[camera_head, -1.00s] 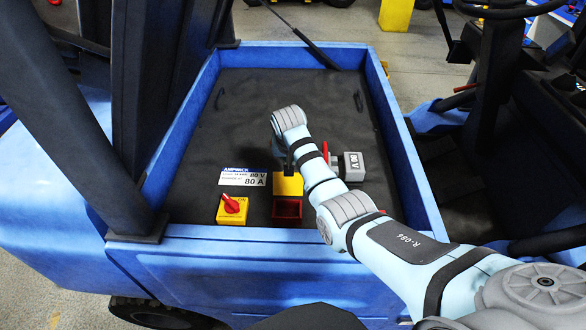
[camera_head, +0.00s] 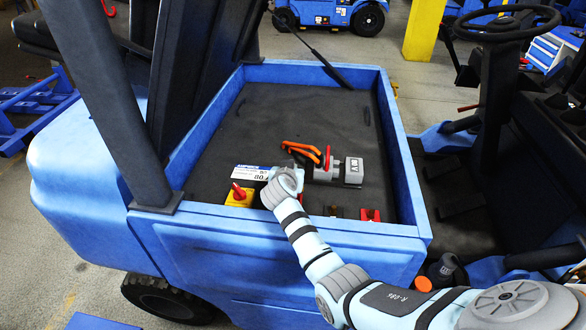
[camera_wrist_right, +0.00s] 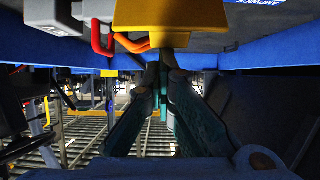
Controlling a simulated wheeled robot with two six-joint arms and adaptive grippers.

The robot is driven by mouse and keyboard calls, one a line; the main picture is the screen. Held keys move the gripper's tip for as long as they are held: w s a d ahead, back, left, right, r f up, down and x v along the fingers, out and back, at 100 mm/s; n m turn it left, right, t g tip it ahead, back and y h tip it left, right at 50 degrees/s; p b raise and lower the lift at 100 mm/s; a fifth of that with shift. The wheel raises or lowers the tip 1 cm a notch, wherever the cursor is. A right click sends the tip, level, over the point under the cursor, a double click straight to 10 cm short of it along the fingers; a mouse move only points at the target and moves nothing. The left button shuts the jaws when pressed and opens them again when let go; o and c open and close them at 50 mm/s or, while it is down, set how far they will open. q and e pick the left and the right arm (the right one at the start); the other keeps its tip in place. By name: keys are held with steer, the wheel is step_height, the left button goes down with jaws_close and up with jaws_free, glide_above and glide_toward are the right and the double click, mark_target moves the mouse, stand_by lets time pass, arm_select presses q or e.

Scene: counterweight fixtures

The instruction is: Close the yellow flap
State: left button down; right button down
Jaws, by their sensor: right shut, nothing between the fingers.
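In the right wrist view, the yellow flap (camera_wrist_right: 157,16) fills the top middle, with its lower edge just in front of my right gripper (camera_wrist_right: 163,62). The right fingers are shut and empty. Their tips are close to that edge; I cannot tell whether they touch it. In the head view my right wrist hangs over the near edge of the black compartment floor (camera_head: 300,115) and hides the flap and the fingers. My left gripper is in neither current view.
A yellow box with a red switch (camera_head: 238,196) and a white label (camera_head: 250,172) lie left of my wrist. Blue walls (camera_head: 409,170) surround the compartment. Its far floor is clear.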

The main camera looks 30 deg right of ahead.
arm_select(q)
steer(key=shift+s+f, duration=0.4)
steer(key=shift+s, duration=0.45)
arm_select(e)
steer(key=shift+s+a+f, duration=0.3)
steer(key=shift+s+a, duration=0.2)
steer(key=shift+s, duration=0.15)
steer(key=shift+s+a+f, duration=0.3)
steer(key=shift+s+a, duration=0.2)
steer(key=shift+s, duration=0.1)
